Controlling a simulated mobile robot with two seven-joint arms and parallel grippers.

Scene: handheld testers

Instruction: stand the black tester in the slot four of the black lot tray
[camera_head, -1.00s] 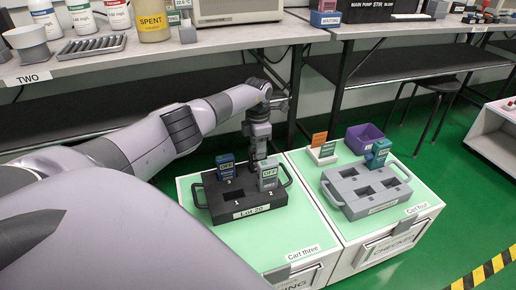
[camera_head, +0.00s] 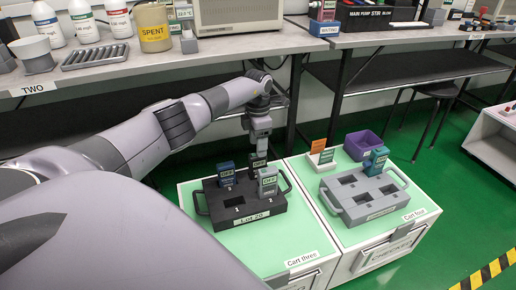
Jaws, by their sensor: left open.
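The black tester (camera_head: 257,161) stands upright at the back right of the black lot tray (camera_head: 222,217), which is labelled Lot 20. Its lower part is hidden behind a grey tester (camera_head: 267,180) at the front right of that tray. A dark blue tester (camera_head: 226,173) stands at the back left. The front left slot (camera_head: 238,200) looks empty. My left gripper (camera_head: 260,146) points down just above the black tester, open; its fingertips are small and hard to separate from the tester's top. My right gripper is not in view.
The black tray lies on Cart three (camera_head: 285,250). Beside it, Cart four (camera_head: 415,217) carries a grey tray (camera_head: 350,211) with a teal tester (camera_head: 375,161), a purple bin (camera_head: 362,143) and a small card holder (camera_head: 322,160). Workbenches stand behind.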

